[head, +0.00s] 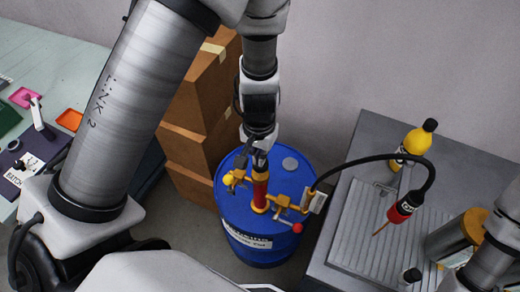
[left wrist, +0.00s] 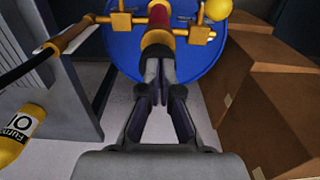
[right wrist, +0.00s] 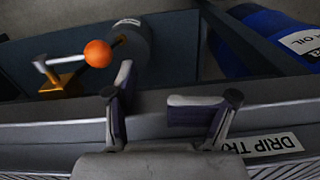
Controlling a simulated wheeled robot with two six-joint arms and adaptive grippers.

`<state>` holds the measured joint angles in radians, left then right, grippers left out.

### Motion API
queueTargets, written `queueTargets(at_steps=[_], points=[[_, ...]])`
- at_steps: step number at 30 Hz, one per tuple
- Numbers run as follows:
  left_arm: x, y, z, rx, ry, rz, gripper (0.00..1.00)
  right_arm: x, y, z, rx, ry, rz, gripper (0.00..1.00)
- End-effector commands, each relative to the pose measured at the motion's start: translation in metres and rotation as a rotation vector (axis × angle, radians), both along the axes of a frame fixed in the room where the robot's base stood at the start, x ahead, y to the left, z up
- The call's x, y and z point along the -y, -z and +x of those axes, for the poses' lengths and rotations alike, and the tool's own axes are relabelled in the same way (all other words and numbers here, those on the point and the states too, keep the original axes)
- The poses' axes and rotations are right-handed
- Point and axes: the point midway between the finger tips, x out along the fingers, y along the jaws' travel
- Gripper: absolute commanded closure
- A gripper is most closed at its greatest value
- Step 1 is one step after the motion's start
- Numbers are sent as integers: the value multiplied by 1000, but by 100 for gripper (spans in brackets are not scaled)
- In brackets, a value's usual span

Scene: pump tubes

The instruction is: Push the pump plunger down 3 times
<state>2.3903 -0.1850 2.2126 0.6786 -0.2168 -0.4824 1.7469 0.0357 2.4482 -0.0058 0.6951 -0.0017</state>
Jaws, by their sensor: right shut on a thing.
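The pump (head: 260,190), red with yellow collars, stands on the blue drum (head: 228,205). My left gripper (head: 260,160) is directly above it, fingers together, tips at the top end of the pump. In the left wrist view, the left fingertips (left wrist: 158,72) meet at the pump's yellow end (left wrist: 157,43), apparently touching it, with nothing visible clamped between them. How far down the plunger sits is hidden. In the right wrist view, the jaws of my right gripper (right wrist: 160,105) stand apart at a grey bench edge; what they hold is unclear.
A black hose (head: 375,157) runs from the pump to a red and black nozzle (head: 404,208) over the grey bench (head: 335,215). A yellow bottle (head: 418,140) stands behind. Stacked boxes (head: 187,150) stand left of the drum. An orange ball (right wrist: 98,53) is beyond my right gripper.

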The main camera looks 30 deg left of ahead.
Motion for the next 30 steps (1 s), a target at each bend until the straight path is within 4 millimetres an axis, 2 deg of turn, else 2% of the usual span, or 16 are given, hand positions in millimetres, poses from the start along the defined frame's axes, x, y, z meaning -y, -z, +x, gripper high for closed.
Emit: queueTargets(at_steps=[3, 15, 30], points=[[0, -14, 0, 1, 1, 1, 100, 0, -11, 0, 2, 3, -1, 60], [0, -49, 0, 1, 0, 1, 100, 1, -43, 2, 7, 8, -2, 60], [0, -49, 0, 1, 0, 1, 100, 1, -43, 2, 8, 10, -3, 60]])
